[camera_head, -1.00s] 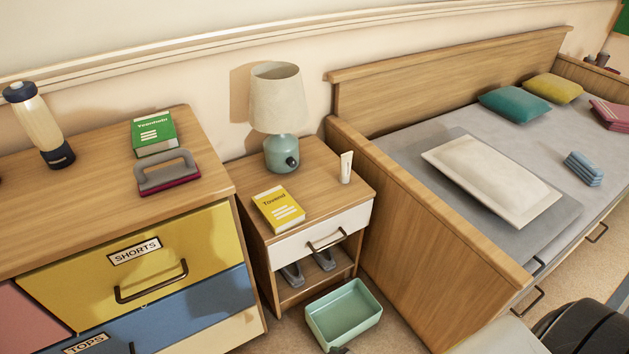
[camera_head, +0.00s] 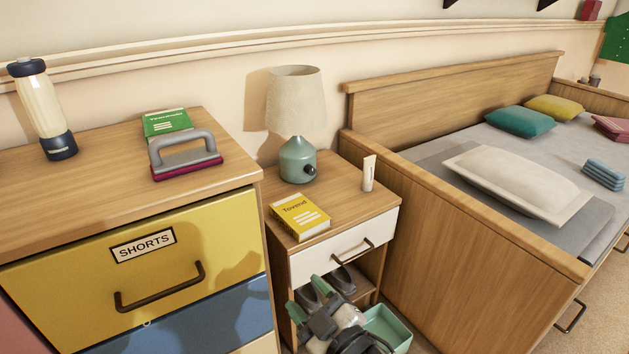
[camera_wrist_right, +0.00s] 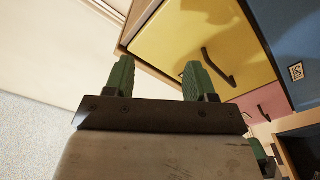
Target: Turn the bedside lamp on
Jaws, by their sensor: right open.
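The bedside lamp has a cream shade (camera_head: 296,100) and a rounded teal base (camera_head: 297,160) with a dark round knob (camera_head: 309,170) on its front right. It stands at the back of the wooden nightstand (camera_head: 345,195). The shade shows no clear glow. My right gripper (camera_head: 318,312) is low in front of the nightstand, below its white drawer and well below the lamp. In the right wrist view its two green fingers (camera_wrist_right: 157,80) are apart with nothing between them. The lamp is not in that view. My left gripper is not in view.
A yellow book (camera_head: 299,217) and a white tube (camera_head: 369,173) stand or lie on the nightstand in front of the lamp. A dresser (camera_head: 90,205) is on the left, a bed (camera_head: 470,220) on the right. A green bin (camera_head: 398,330) is on the floor.

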